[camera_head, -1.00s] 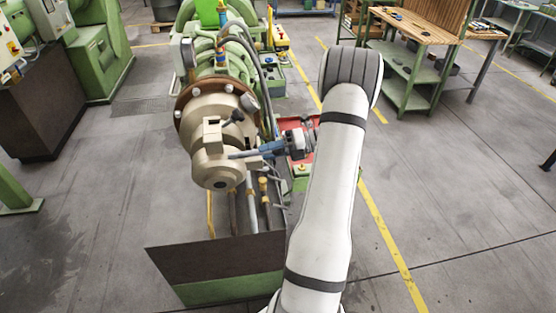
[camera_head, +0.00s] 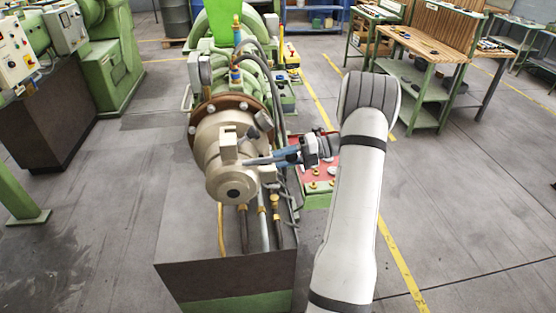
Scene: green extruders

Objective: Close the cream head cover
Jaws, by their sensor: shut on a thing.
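The cream head cover (camera_head: 232,180) is at the near end of the green extruder, in front of a round brown flange (camera_head: 203,119). It looks swung up close against the flange; I cannot tell whether it sits flush. My gripper (camera_head: 262,160) reaches in from the right and is shut on a part at the cover's right side, likely its handle. The fingertips and the gripped part are small and partly hidden by the gripper.
A dark base with a green lower edge (camera_head: 230,303) stands below the cover, with hoses and pipes (camera_head: 262,228) above it. A red panel (camera_head: 322,170) is behind my gripper. A wooden-topped workbench (camera_head: 415,40) stands at the back right. Floor is free on both sides.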

